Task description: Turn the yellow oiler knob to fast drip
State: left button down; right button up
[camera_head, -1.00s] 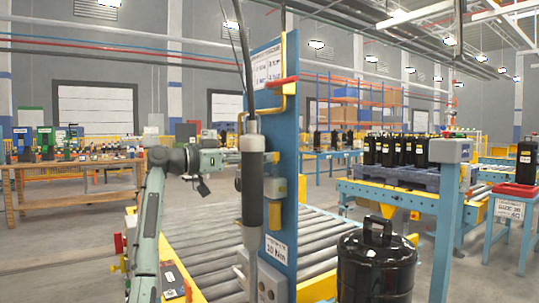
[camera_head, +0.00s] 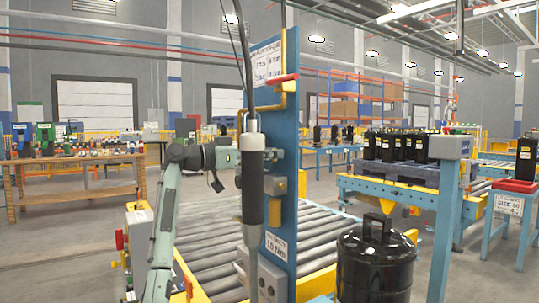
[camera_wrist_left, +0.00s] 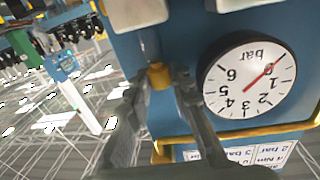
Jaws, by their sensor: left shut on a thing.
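The small yellow oiler knob (camera_wrist_left: 158,76) shows in the wrist view below a clear glass part, on a blue panel. My left gripper (camera_wrist_left: 158,90) has its two grey fingers on either side of the knob and is shut on it. A round white pressure gauge marked bar (camera_wrist_left: 250,76) with a red needle sits just right of the fingers. My right gripper is in neither view.
The hanging tool (camera_head: 251,185) stands close in front of the blue post. A roller conveyor (camera_head: 325,230) runs behind it. A black canister (camera_head: 375,265) stands at the lower right, beside a blue post with a grey box (camera_head: 450,148). A wooden bench (camera_head: 90,165) is far left.

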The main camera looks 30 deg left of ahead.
pick_arm(q)
jog(key=shift+s+d+f+n+t+y+b, duration=0.1)
jog(key=shift+f+n+t+y+b, duration=0.1)
jog(key=shift+n+t+y+b, duration=0.45)
jog(key=shift+r+n+y, duration=0.1)
jog(key=shift+n+y, duration=0.25)
jog(key=shift+y, duration=0.6)
jog(key=shift+d+n+t+y+p, duration=0.1)
jog(key=shift+n+t+y+p, duration=0.2)
jog(key=shift+n+y, duration=0.3)
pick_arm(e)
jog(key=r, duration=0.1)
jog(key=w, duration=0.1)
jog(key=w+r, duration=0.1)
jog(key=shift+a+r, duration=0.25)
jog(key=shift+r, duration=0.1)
pick_arm(q)
jog(key=c, duration=1.6)
grip_release()
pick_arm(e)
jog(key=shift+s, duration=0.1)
pick_arm(q)
jog(key=v, duration=1.2)
jog(key=shift+r, duration=0.2)
